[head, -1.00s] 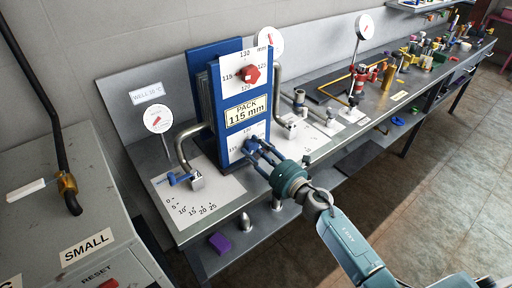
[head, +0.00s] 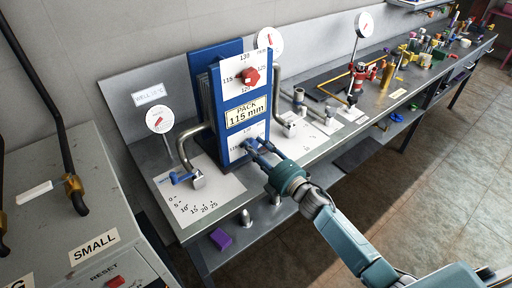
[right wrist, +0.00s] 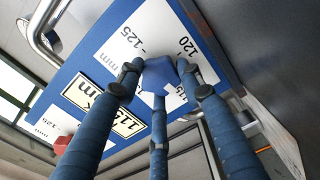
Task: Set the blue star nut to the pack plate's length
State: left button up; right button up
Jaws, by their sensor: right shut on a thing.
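The blue star nut (right wrist: 160,72) sits on the lower white dial (right wrist: 135,45) of the blue pack frame. My right gripper (head: 258,147) is shut on the nut, its fingers around it, as the right wrist view shows. In the head view the fingers mostly hide the nut. The pack plate (head: 246,112) reads "PACK 115 mm". Above it a red star nut (head: 250,76) sits on a like dial marked 115, 120, 125 and 130. On the lower dial 115 and 130 show in the head view. The nut's exact pointing I cannot tell. My left gripper is not in view.
Bent steel pipes (head: 188,145) flank the frame. A small blue valve handle (head: 181,178) stands at left over a printed scale. A grey cabinet (head: 60,225) with a "SMALL" label is at lower left. Tools crowd the bench's far end; the floor at right is clear.

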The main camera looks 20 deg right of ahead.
jog(key=shift+s+a+f+m, duration=0.2)
jog(key=shift+a+f+m, duration=0.15)
jog(key=shift+m, duration=0.15)
jog(key=o, duration=1.1)
jog(key=shift+r, duration=0.3)
jog(key=shift+s+d, duration=0.3)
jog(key=shift+s, duration=0.15)
jog(key=v, duration=1.1)
jog(key=shift+a, duration=0.15)
jog(key=shift+m, duration=0.3)
